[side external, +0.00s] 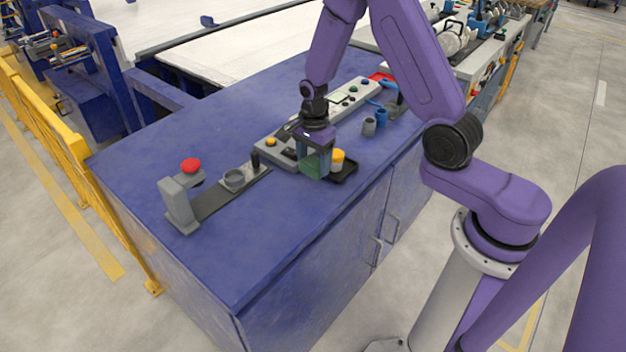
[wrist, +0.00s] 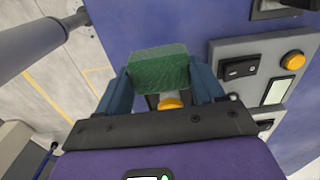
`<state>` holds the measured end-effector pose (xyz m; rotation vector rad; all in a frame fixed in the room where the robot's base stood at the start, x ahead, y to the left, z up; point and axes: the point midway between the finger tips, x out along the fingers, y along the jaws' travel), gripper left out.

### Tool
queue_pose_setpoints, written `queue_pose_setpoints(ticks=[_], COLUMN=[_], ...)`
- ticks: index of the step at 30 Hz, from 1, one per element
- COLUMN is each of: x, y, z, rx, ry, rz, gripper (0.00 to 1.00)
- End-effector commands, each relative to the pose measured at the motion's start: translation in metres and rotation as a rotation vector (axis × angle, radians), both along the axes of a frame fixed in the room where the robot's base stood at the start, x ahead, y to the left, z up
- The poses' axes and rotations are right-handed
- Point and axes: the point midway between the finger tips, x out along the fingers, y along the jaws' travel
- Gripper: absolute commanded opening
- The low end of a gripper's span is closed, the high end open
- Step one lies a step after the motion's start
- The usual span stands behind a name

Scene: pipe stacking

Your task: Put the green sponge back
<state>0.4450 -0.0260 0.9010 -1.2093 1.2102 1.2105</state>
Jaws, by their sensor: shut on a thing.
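The green sponge (wrist: 160,70) is a block held between the two blue-grey fingers of my gripper (wrist: 162,88) in the wrist view. In the side external view my gripper (side external: 315,163) is over the front part of the blue cabinet top, shut on the sponge (side external: 311,166). A small black tray (side external: 345,172) lies just right of the gripper. A yellow round thing (side external: 337,157) stands at the tray, and it shows partly hidden below the sponge in the wrist view (wrist: 171,103). I cannot tell whether the sponge touches the tray.
A grey control panel (side external: 345,98) with buttons runs behind the gripper. The front-left cabinet top is clear.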

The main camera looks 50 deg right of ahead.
Motion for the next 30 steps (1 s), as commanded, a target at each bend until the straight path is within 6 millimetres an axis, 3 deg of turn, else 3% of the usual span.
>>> queue_pose_setpoints(ticks=[15, 29, 30], x=[0.0, 0.001, 0.001], y=[0.0, 0.001, 0.001], z=[-0.05, -0.057, -0.057], rx=[0.0, 0.0, 0.0], ry=[0.002, -0.001, -0.001], rz=[0.0, -0.001, -0.001], gripper=[0.24, 0.24, 0.71])
